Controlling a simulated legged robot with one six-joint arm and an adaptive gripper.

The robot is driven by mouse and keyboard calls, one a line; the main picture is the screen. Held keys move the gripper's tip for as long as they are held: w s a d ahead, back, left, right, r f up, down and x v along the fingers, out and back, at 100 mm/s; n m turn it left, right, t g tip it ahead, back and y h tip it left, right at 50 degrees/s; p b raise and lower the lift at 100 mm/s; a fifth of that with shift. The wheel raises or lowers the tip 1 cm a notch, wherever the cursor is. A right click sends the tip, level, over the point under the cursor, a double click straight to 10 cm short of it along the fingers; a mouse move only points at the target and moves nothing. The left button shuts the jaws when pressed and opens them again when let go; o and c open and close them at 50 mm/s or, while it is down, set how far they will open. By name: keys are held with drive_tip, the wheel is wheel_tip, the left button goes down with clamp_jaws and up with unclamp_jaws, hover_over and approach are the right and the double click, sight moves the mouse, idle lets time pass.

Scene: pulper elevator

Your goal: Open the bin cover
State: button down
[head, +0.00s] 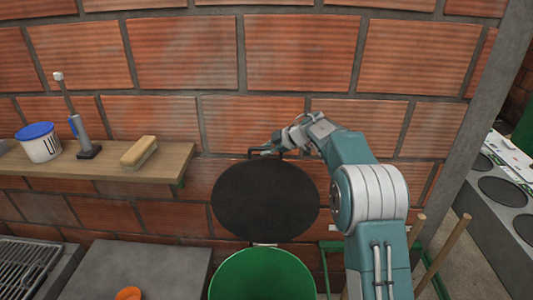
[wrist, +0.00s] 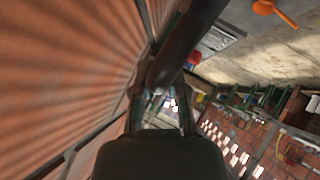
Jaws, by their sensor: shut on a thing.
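The green bin (head: 262,277) stands at the lower middle of the head view, with its mouth uncovered. Its round black cover (head: 265,200) is raised nearly upright behind the mouth, close to the brick wall. My gripper (head: 271,148) is at the cover's top edge, shut on the thin dark handle (head: 252,153) there. In the wrist view my gripper (wrist: 161,105) shows its two fingers, with a dark bar, apparently the cover edge-on (wrist: 187,38), running up from between them. The exact finger contact is too dark to make out.
A wooden shelf (head: 100,167) at left holds a white tub with a blue lid (head: 40,142), a brush (head: 139,152) and an upright tool (head: 84,140). The brick wall (head: 280,55) is close behind my gripper. Wooden poles (head: 447,252) stand at right.

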drive_tip(key=shift+w+f, duration=0.1)
drive_tip(key=shift+w, duration=0.85)
drive_tip(key=c, duration=0.6)
unclamp_jaws()
drive_tip(key=shift+c, duration=0.2)
drive_tip(key=v, duration=1.1)
drive_tip(key=shift+d+r, duration=0.25)
drive_tip(key=shift+r, duration=0.05)
